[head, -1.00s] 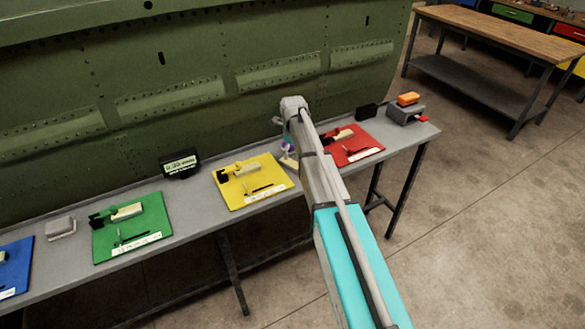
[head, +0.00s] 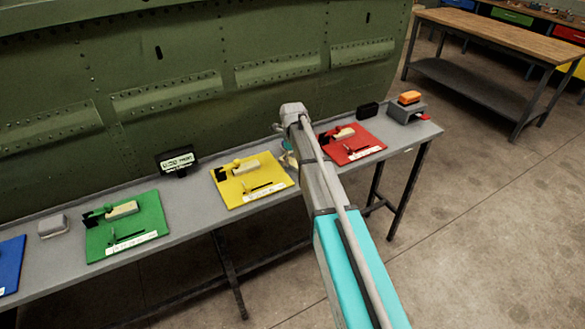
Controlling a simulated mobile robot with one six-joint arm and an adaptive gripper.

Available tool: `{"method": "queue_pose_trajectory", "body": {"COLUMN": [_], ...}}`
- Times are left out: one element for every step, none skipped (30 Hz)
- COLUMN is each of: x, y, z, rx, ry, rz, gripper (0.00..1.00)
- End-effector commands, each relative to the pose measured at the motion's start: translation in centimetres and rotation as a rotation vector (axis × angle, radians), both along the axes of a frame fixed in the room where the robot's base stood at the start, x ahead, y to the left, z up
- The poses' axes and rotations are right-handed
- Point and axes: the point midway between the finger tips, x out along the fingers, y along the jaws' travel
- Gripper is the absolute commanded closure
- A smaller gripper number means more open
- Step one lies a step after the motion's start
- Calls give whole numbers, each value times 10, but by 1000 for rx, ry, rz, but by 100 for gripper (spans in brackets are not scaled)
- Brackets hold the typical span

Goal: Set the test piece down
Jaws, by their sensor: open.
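My gripper (head: 288,157) hangs low over the grey bench between the yellow mat and the red mat. It is open, but my own arm partly hides it and its fingertips are small and blurred. The yellow mat (head: 274,198) carries a yellowish piece (head: 243,170) and a thin dark tool. The red mat (head: 366,145) carries a pale block with dark and red parts (head: 342,133). I cannot tell for certain which pale piece is the test piece, nor whether one touches the fingers.
The grey bench (head: 199,205) runs along a green riveted fuselage panel (head: 220,50). A green mat (head: 150,213), a blue mat (head: 10,265) and a black display (head: 179,161) are to the left. An orange block (head: 409,97) sits on a grey stand at the right end.

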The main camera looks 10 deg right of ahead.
Motion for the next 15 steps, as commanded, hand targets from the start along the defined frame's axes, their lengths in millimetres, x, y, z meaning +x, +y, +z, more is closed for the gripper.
{"method": "queue_pose_trajectory", "body": {"x": [0, 0, 0, 0, 0, 0, 0, 0, 0, 0, 0, 0, 0, 0, 0], "y": [0, 0, 0, 0, 0, 0, 0, 0, 0, 0, 0, 0, 0, 0, 0], "z": [-7, -9, -11, -12, -13, -14, -14, -15, -15, -15, -15, -15, -14, -14, -14], "rx": [0, 0, 0, 0, 0, 0, 0, 0, 0, 0, 0, 0, 0, 0, 0], "ry": [0, 0, 0, 0, 0, 0, 0, 0, 0, 0, 0, 0, 0, 0, 0], "rz": [0, 0, 0, 0, 0, 0, 0, 0, 0, 0, 0, 0, 0, 0, 0], "gripper": [9, 9, 9, 9, 9, 9, 9, 9, 9, 9, 9, 9, 9, 9, 9]}}
